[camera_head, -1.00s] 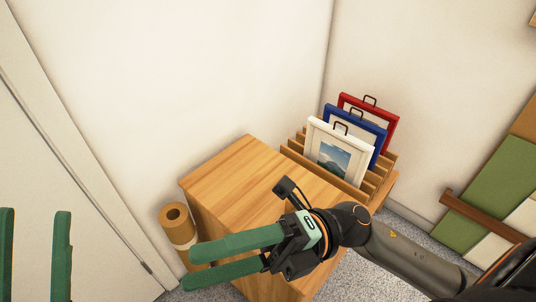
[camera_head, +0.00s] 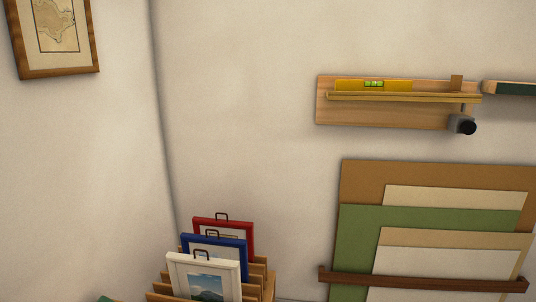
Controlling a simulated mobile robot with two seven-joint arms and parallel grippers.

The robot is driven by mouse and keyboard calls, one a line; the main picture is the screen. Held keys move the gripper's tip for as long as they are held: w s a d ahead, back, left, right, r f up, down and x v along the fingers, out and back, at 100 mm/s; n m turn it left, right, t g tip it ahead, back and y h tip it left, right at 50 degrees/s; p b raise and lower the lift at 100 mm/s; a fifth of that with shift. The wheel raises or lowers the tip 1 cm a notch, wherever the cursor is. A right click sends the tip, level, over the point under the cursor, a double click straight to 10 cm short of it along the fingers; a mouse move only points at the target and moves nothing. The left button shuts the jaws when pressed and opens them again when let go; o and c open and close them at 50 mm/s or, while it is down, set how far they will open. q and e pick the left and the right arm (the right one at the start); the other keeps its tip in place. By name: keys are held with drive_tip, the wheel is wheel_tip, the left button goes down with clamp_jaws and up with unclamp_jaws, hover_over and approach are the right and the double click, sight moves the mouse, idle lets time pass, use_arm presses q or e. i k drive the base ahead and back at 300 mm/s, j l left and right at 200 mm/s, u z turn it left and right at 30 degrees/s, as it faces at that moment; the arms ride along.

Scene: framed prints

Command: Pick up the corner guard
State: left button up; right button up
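I cannot make out a corner guard for sure in the head view. A wooden wall shelf (camera_head: 330,112) at the upper right holds a yellow spirit level (camera_head: 345,85) and a small wooden block (camera_head: 456,82). A grey and black tool (camera_head: 461,124) hangs at its right end. My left gripper is not in view.
A wooden rack (camera_head: 258,276) at the bottom holds red (camera_head: 246,226), blue (camera_head: 240,246) and white (camera_head: 234,265) frames. Boards (camera_head: 360,177) lean on the right wall behind a brown rail (camera_head: 345,279). A framed map (camera_head: 58,72) hangs at upper left. Another ledge (camera_head: 510,88) is cut off at right.

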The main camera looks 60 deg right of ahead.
sight(456, 83)
drive_tip(key=z, duration=3)
drive_tip(key=i+l+u, duration=0.45)
drive_tip(key=u, duration=0.15)
drive_tip(key=i+l+u, duration=0.35)
drive_tip(key=i+u, duration=0.25)
